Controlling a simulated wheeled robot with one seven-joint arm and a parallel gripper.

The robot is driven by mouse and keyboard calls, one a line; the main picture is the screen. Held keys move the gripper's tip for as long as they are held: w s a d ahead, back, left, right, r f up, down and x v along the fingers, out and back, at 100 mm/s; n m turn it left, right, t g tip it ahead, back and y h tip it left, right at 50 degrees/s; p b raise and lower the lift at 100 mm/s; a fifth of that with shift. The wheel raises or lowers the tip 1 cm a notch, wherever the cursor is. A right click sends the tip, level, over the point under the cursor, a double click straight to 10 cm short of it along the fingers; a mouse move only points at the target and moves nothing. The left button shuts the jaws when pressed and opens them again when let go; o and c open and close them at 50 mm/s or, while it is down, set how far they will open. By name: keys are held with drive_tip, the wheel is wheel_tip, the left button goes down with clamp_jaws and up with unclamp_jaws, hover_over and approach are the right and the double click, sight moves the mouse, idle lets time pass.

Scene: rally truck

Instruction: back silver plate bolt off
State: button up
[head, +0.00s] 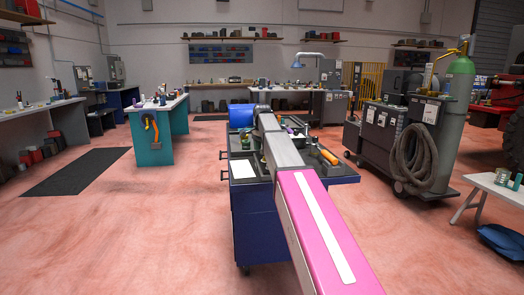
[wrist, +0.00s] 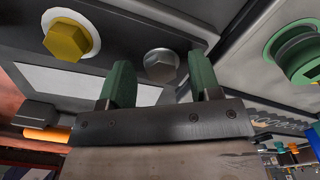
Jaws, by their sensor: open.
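In the wrist view a silver hex bolt (wrist: 160,64) with a round flange sits in a dark grey plate (wrist: 112,52). A gold hex bolt (wrist: 68,40) on a white washer is to its left on the same plate. My gripper (wrist: 162,78) is open, with its two green fingers apart. In the head view my arm hides the gripper and the bolts at the tool cart (head: 252,210).
A green round part (wrist: 297,50) stands at the right of the wrist view. A welding cart with a gas cylinder (head: 457,95) stands right; floor at left is open.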

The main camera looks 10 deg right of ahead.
drive_tip(key=shift+f, duration=0.4)
drive_tip(key=shift+c, duration=0.3)
drive_tip(key=c, duration=0.9)
drive_tip(key=shift+o, duration=0.2)
